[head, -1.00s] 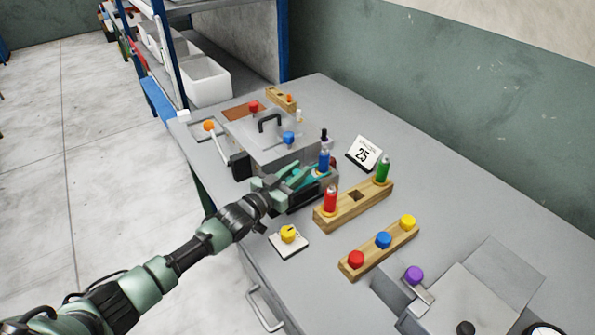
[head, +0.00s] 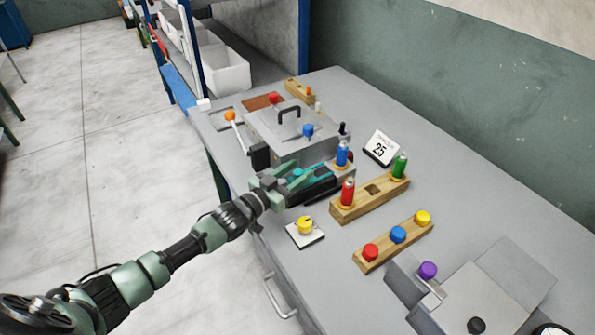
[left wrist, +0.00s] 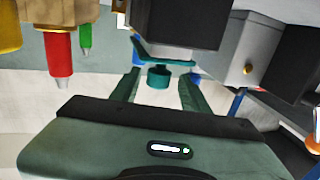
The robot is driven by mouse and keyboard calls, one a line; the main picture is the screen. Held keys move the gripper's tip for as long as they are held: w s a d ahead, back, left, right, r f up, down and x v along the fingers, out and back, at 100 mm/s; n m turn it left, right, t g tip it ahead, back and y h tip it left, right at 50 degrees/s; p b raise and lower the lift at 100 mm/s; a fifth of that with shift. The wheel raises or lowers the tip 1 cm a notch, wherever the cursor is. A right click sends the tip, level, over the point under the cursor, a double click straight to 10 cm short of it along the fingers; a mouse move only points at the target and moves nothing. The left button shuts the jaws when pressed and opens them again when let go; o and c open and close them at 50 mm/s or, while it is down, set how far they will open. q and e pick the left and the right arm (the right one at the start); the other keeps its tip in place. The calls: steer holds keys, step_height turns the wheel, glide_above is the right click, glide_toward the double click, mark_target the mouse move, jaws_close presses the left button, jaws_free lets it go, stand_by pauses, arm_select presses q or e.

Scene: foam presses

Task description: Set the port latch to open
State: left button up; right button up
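A teal latch-like part with a round knob (left wrist: 158,78) shows in the left wrist view; I take it for the port latch. In the head view, teal (head: 312,172) shows at the front of the grey press (head: 290,135), partly hidden by my gripper. My left gripper (head: 285,183) is at this press front. Its two green fingers (left wrist: 160,92) are apart, with the knob seen between their tips and a gap on each side. I cannot tell whether they touch it. My right gripper is not in view.
A wooden block (head: 368,198) with red and green canisters and a block with several coloured buttons (head: 394,243) lie to the right. A yellow knob on a white plate (head: 305,227) is just in front. A lever with an orange knob (head: 230,116) stands left.

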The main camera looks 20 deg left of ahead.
arm_select(q)
steer(key=shift+s, duration=0.15)
steer(key=b+v, duration=0.1)
steer(key=v, duration=0.5)
steer(key=shift+f, duration=0.1)
steer(key=shift+v, duration=0.8)
